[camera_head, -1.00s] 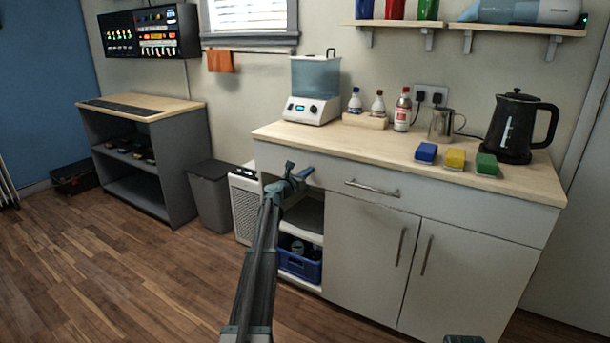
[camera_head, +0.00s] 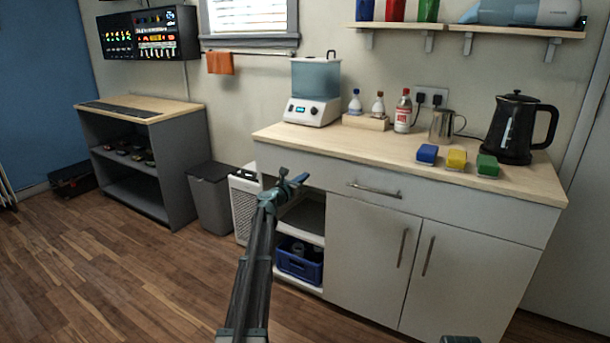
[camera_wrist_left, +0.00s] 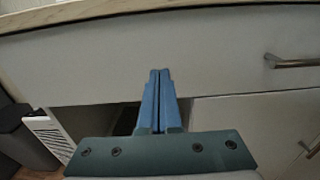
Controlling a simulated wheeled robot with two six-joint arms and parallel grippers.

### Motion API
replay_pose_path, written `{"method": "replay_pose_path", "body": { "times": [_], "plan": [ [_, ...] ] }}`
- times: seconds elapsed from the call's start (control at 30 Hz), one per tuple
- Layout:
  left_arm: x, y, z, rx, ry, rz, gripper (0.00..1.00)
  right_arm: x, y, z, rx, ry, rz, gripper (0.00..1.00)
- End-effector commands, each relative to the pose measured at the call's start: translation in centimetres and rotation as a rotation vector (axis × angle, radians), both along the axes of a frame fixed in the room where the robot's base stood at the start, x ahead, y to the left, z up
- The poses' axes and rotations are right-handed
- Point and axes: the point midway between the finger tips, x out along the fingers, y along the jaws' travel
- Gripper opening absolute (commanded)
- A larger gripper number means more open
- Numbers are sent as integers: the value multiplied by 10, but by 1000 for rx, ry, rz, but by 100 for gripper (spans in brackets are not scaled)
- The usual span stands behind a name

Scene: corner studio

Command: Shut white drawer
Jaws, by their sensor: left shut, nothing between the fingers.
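The white drawer (camera_head: 402,193) is the wide front panel under the light wood counter, with a metal bar handle (camera_head: 374,190). In the head view it looks about flush with the cabinet doors below; any small gap is too fine to tell. My left gripper (camera_head: 303,178) is shut and empty, at the left part of the drawer front, left of the handle. In the left wrist view its blue fingertips (camera_wrist_left: 160,74) are together and point at the drawer front (camera_wrist_left: 200,50); whether they touch it I cannot tell. The handle is at the right there (camera_wrist_left: 292,62).
The counter (camera_head: 300,135) holds a dispenser (camera_head: 315,92), bottles, a metal jug, sponges and a black kettle (camera_head: 516,128). Under the drawer are an open shelf with a blue crate (camera_head: 297,266) and two closed doors (camera_head: 372,255). A grey bin (camera_head: 209,198) stands left.

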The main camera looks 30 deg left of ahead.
Motion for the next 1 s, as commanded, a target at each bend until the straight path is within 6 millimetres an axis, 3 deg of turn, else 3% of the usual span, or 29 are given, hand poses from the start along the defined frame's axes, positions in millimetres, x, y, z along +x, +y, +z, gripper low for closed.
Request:
{"method": "replay_pose_path", "body": {
  "times": [0.03,0.2,0.4,0.83,0.93,1.0],
  "plan": [
    [-18,-1,0,1,0,2,0,0,0,0,0,0,0,50],
    [-59,-1,0,1,1,2,0,0,0,0,0,0,0,50],
    [-91,0,-1,1,1,1,0,0,0,0,0,0,0,50],
    [-95,-1,-1,6,3,-3,0,0,0,0,0,0,0,50],
    [-93,-23,-5,54,19,-39,0,0,0,0,0,0,0,50],
    [-91,-55,-11,134,43,-96,0,0,0,0,0,0,0,50]
  ]
}}
